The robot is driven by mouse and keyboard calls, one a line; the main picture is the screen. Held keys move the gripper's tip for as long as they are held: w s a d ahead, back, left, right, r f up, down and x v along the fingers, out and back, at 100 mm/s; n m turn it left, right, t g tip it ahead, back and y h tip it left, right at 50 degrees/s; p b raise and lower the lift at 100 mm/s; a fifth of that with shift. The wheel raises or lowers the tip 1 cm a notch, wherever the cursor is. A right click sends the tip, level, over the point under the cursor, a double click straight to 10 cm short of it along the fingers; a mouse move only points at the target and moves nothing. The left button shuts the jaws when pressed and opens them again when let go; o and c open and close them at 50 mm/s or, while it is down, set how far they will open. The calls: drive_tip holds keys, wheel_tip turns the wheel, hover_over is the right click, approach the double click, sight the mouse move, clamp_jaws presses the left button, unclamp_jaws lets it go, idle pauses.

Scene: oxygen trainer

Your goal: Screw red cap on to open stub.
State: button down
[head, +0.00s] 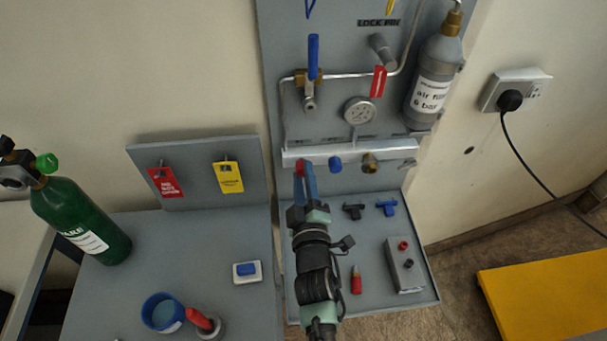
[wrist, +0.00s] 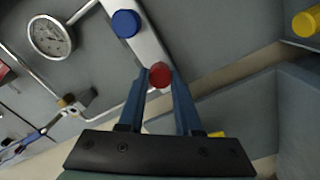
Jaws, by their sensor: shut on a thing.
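My gripper (head: 306,175) reaches up to the left end of the silver manifold bar (head: 325,151) on the upright panel. Its two blue fingers are shut on the red cap (head: 301,167). In the wrist view the red cap (wrist: 160,74) sits between the fingertips, in front of the bar's end. The fingers and cap hide any stub behind it, so I cannot tell whether the cap is seated on one. A blue cap (head: 335,163) is on the bar just right of it. A brass fitting (head: 370,162) stands farther right on the bar.
A pressure gauge (head: 360,111) and a blue-handled valve (head: 313,60) are above the bar. A grey cylinder (head: 436,80) hangs at right. The tray (head: 325,235) below holds a grey box (head: 404,264) and small blue and black parts. A green cylinder (head: 80,220) stands far left.

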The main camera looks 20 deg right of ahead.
drive_tip(key=m+p, duration=0.1)
drive_tip(key=m, duration=0.2)
idle(0.4)
drive_tip(key=m+p, duration=0.2)
drive_tip(key=m, duration=0.1)
drive_tip(key=shift+m, duration=0.4)
